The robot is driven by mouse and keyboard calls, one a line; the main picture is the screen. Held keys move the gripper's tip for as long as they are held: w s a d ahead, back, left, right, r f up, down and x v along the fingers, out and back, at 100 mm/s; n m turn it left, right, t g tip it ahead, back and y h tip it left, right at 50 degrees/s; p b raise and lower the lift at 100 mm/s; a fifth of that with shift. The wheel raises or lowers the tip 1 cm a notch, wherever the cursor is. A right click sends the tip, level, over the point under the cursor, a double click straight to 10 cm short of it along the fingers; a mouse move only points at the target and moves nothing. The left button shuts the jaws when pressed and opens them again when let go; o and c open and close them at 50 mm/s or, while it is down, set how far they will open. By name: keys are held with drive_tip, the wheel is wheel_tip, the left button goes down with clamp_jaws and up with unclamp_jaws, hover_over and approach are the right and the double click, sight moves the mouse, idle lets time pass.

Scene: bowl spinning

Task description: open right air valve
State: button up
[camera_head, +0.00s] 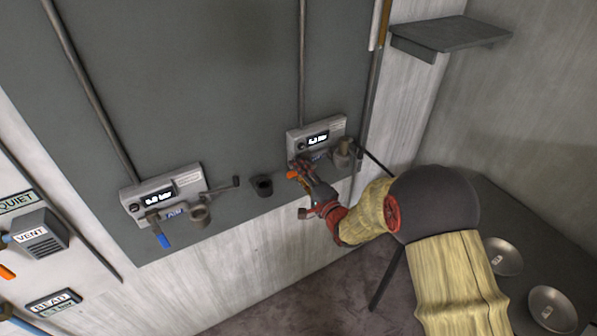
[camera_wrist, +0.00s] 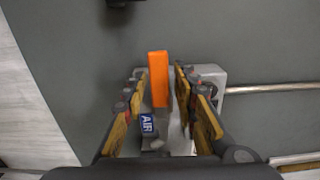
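The right air valve (camera_head: 316,139) is a grey box with a lit display, mounted on the dark grey wall panel. Its orange handle (camera_head: 293,174) sticks out at its lower left, by my gripper (camera_head: 303,175). In the wrist view, the orange handle (camera_wrist: 159,80) lies between the two yellow-padded fingers of my gripper (camera_wrist: 160,72), with a gap showing on both sides. The fingers are open and do not visibly touch it. A blue AIR label (camera_wrist: 147,124) shows below the handle. My gripper hides part of the valve in the head view.
A similar valve unit (camera_head: 160,195) with a blue handle (camera_head: 163,240) is at left. A black cup-like holder (camera_head: 262,185) sits between the units. A dark table (camera_head: 520,235) with metal bowls (camera_head: 503,257) is at right, and a shelf (camera_head: 450,33) is above.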

drive_tip(key=shift+o, duration=0.4)
drive_tip(key=v, duration=1.2)
